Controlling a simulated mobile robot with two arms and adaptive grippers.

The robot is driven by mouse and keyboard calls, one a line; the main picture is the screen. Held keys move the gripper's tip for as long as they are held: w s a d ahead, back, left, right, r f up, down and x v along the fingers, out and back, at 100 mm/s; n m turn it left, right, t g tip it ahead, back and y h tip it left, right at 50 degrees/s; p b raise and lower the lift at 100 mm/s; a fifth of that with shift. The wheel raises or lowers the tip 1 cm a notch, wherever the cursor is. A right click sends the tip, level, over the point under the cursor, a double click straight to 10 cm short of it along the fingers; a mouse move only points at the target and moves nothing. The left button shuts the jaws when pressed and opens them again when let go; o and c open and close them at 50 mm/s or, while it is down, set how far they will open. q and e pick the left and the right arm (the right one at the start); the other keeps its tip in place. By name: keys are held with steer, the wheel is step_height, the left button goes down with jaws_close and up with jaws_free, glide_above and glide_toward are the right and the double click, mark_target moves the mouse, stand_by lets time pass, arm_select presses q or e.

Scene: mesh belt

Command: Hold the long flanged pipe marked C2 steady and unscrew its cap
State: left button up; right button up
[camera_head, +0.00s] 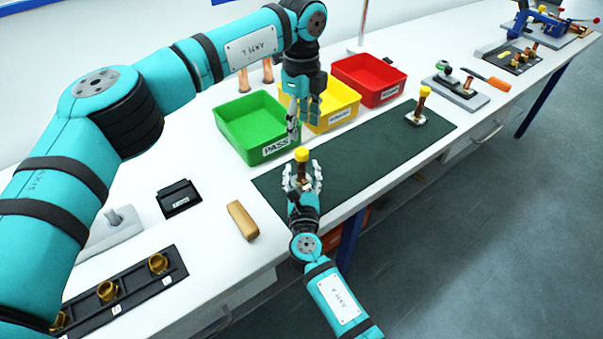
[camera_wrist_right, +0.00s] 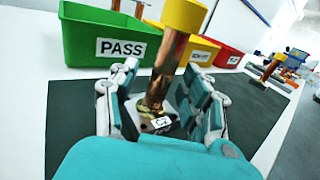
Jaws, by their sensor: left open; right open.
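A copper pipe (camera_wrist_right: 165,72) with a yellow cap (camera_head: 301,154) stands upright on a square flange on the dark mat. Its flange carries a small white label (camera_wrist_right: 160,123), too blurred to read surely. My right gripper (camera_head: 302,181) is open, with its fingers on either side of the pipe's lower part; a gap shows between fingers and pipe in the right wrist view. My left gripper (camera_head: 294,132) is open and empty, pointing down above the yellow cap and apart from it. A second capped pipe (camera_head: 421,103) stands farther right on the mat; its label is not readable.
A green PASS bin (camera_head: 257,125), a yellow bin (camera_head: 340,108) and a red bin (camera_head: 369,80) stand behind the dark mat (camera_head: 385,145). A tan block (camera_head: 242,220) and a black rack (camera_head: 130,291) with brass parts lie at left. The mat's middle is clear.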

steer(key=shift+w, duration=0.3)
jaws_close()
stand_by(0.7)
